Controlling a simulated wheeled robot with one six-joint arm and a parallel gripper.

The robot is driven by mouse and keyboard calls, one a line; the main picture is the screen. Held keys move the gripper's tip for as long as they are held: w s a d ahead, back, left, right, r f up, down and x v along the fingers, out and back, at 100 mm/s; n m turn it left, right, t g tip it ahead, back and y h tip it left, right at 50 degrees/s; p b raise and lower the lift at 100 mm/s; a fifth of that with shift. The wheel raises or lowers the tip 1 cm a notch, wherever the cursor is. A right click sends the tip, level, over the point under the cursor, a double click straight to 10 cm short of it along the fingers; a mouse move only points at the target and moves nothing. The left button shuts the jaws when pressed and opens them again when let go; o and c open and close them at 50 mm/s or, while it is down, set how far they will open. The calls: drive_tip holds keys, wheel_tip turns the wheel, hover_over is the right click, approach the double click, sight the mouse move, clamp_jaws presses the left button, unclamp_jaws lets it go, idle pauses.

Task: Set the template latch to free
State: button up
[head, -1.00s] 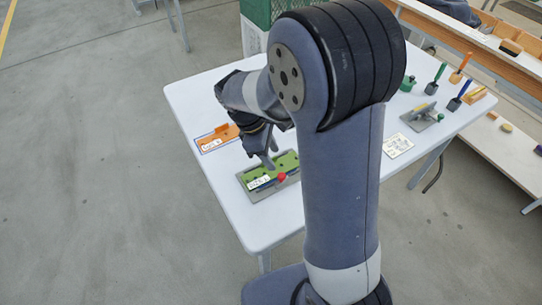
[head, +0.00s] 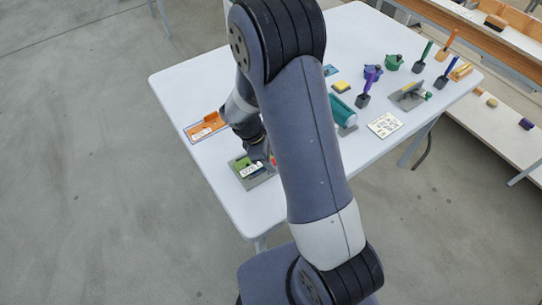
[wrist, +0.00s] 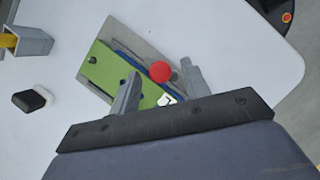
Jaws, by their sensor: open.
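A green template (wrist: 103,67) lies on a grey base plate (wrist: 130,38) in the wrist view. A dark blue bar runs along the template's edge, and a round red knob (wrist: 160,71) stands by it. A white label (wrist: 167,99) lies partly in view below the knob. My gripper (wrist: 160,84) is open, with one finger over the green template and the other right of the knob. The knob shows between the fingers; I cannot tell whether they touch it.
In the wrist view a black-and-white block (wrist: 32,100) lies left of the plate.

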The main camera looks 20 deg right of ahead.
drive_tip(key=shift+f, duration=0.1)
drive_tip(key=shift+c, duration=0.6)
clamp_jaws()
drive_tip(key=shift+d+m+g+y+b, duration=0.1)
drive_tip(key=shift+m+g+y+b, duration=0.25)
drive_tip(key=shift+m, duration=0.55)
drive_tip(key=shift+o, duration=0.6)
unclamp_jaws()
drive_tip(key=shift+s, duration=0.1)
drive_tip(key=v, duration=1.1)
drive_tip(key=shift+b, duration=0.45)
drive_tip(key=shift+f, duration=0.15)
